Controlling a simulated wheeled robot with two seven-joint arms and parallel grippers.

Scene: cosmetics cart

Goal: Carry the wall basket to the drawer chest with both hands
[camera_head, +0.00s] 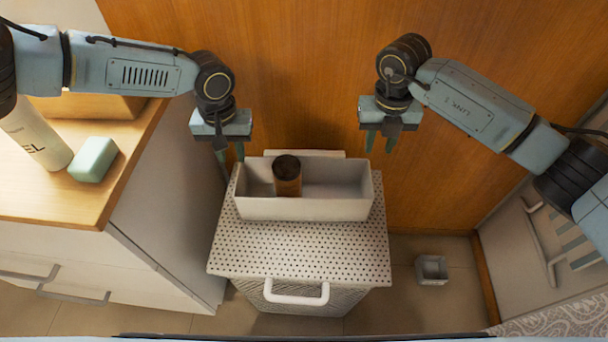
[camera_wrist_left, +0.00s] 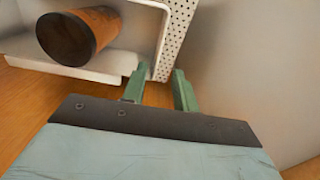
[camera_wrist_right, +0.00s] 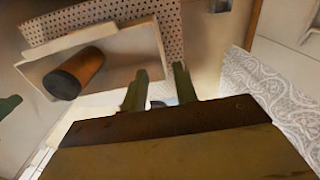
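The wall basket (camera_head: 340,208) is a long white open box with a raised back plate. It rests on the dotted top of the small drawer chest (camera_head: 300,248), which has a white front handle. A brown cylinder with a dark cap (camera_head: 287,178) stands in the basket's left half; it also shows in the left wrist view (camera_wrist_left: 75,35). My left gripper (camera_head: 231,155) is open and empty by the basket's left back corner; contact cannot be told. My right gripper (camera_head: 381,145) is open and empty, above and apart from the basket's right back corner. The basket also shows in the right wrist view (camera_wrist_right: 128,52).
A wood-topped cabinet (camera_head: 110,205) with drawer handles stands close on the left, bearing a green block (camera_head: 93,159) and a white bottle (camera_head: 35,137). A wooden wall (camera_head: 305,90) rises behind. A small grey box (camera_head: 431,270) lies on the floor at right.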

